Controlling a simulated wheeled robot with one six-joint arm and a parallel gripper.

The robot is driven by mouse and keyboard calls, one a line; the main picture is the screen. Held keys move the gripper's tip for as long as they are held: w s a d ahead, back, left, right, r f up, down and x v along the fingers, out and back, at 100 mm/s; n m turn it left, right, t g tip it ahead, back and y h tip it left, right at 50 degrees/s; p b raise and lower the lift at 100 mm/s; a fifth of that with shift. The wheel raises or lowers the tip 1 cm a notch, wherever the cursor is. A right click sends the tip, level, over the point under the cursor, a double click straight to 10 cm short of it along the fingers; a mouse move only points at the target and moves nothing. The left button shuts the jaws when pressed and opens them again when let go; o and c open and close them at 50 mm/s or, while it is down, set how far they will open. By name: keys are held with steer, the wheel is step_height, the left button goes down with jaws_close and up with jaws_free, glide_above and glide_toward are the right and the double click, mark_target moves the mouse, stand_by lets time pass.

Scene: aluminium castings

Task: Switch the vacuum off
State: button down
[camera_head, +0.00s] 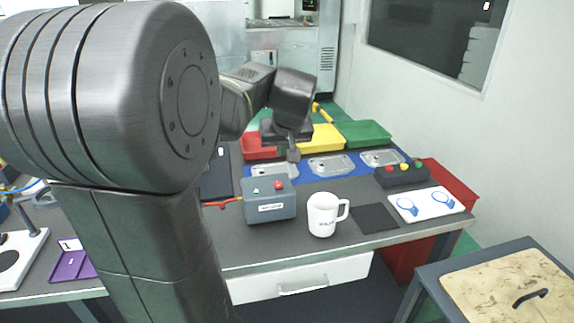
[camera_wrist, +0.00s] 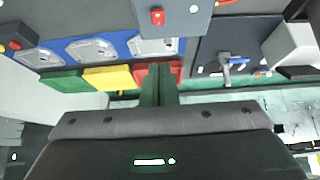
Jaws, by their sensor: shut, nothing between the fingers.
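A grey box (camera_head: 269,204) with a red control (camera_head: 278,185), a small green one and a label too small to read stands on the bench. In the wrist view the grey box (camera_wrist: 190,20) and its red control (camera_wrist: 157,17) are at the top edge. My gripper (camera_head: 293,156) is shut and empty, pointing down behind the box and apart from it. In the wrist view my gripper (camera_wrist: 159,68) shows its fingers together, below the red control. A dark plate (camera_wrist: 213,47) beside it carries a blue-handled fitting (camera_wrist: 234,61). I cannot tell which item is the vacuum.
A white mug (camera_head: 322,217) stands right of the grey box. Clear trays with castings (camera_head: 331,165) lie on a blue mat, before red, yellow (camera_head: 322,141) and green bins (camera_head: 363,134). A black button box (camera_head: 402,176) is at right. My arm hides much of the left bench.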

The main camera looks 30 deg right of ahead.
stand_by(0.3)
glide_above(278, 183)
steer(key=s, duration=0.2)
steer(key=f, duration=0.8)
steer(key=shift+a+p, duration=0.3)
steer(key=shift+p, duration=0.05)
step_height(278, 183, down, 2)
steer(key=shift+f, duration=0.25)
steer(key=shift+s+f, duration=0.2)
steer(key=shift+f, duration=0.65)
steer(key=shift+f, duration=0.1)
